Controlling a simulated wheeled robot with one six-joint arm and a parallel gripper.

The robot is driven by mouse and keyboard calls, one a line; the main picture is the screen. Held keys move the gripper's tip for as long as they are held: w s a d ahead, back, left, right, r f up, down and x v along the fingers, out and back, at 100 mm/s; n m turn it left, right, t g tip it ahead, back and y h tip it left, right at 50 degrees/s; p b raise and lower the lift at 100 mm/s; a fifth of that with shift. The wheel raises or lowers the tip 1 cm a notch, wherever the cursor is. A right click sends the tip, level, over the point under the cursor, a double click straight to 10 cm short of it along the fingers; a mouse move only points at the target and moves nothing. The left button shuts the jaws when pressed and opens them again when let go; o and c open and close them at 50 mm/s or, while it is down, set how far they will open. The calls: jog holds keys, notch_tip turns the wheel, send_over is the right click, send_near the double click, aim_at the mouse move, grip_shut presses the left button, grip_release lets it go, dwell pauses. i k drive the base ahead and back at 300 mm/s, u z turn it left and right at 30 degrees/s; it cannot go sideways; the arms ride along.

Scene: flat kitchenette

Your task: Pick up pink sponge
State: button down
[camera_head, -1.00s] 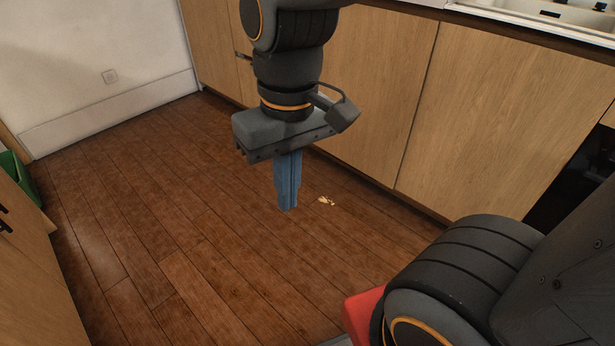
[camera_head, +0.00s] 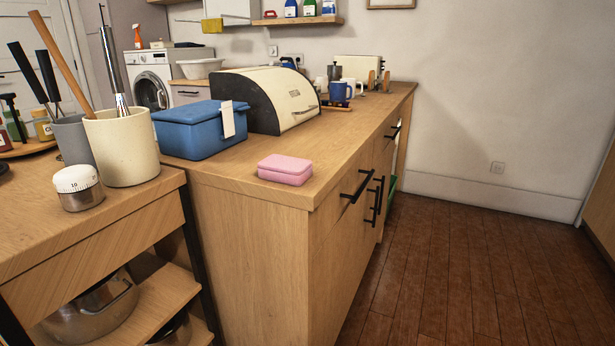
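The pink sponge (camera_head: 285,169) lies flat on the wooden counter (camera_head: 240,184), close to its near front corner. It looks like a rounded block, perhaps two layers thick, and nothing covers it. My gripper is out of view now, so its place relative to the sponge does not show.
A blue lidded box (camera_head: 200,130) and a bread bin (camera_head: 268,98) stand behind the sponge. Black drawer handles (camera_head: 358,187) stick out from the front. The floor (camera_head: 455,275) at right is clear.

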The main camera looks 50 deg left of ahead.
aim_at(290, 170)
jog(key=u, duration=0.4)
jog(key=k, duration=0.5)
jog(key=u, duration=1.4)
jog(key=i, duration=1.15)
jog(key=u, duration=1.85)
jog(key=k, duration=0.95)
jog(key=z, duration=1.6)
jog(key=i, duration=0.2)
jog(key=z, duration=0.1)
